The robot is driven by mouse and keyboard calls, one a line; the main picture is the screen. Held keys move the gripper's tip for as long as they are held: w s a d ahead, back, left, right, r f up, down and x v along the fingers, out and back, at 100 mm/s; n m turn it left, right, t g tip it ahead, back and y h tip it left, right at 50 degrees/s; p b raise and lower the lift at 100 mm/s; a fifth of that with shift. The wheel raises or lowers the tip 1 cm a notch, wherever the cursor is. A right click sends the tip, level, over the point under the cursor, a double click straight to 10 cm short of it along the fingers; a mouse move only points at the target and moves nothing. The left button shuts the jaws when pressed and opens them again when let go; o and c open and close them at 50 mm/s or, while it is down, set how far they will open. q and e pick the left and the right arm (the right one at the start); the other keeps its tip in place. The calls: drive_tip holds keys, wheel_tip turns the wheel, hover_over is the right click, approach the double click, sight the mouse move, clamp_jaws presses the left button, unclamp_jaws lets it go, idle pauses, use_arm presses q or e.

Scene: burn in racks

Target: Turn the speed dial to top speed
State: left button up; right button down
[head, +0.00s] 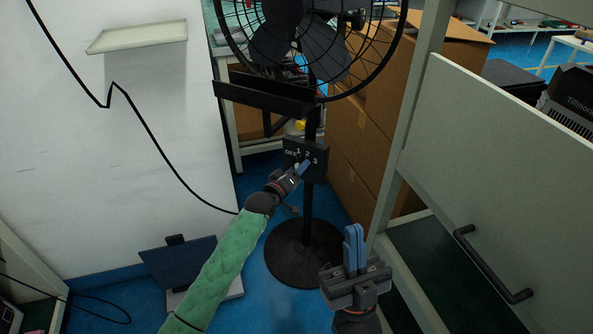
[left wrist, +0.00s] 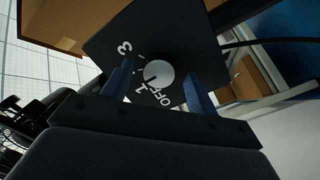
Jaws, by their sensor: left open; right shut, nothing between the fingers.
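The speed dial is a round pale knob (left wrist: 159,74) on a black control box (head: 318,170) marked OFF, 1, 2 and 3, on the fan's pole. In the left wrist view a dark mark on the knob seems to point toward the 1. My left gripper (head: 302,168) is at the box in the head view and hides the knob there. Its blue fingers (left wrist: 160,88) are open, one on each side of the knob; contact cannot be told. My right gripper (head: 354,248) is shut and empty, low and right of the fan's base.
The black fan (head: 322,48) has a wire cage and stands on a round base (head: 292,262) on the blue floor. Cardboard boxes (head: 365,120) stand behind it. A grey rack panel with a handle (head: 492,263) is at the right. A white wall (head: 140,120) is at the left.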

use_arm(q)
drive_tip(key=c, duration=1)
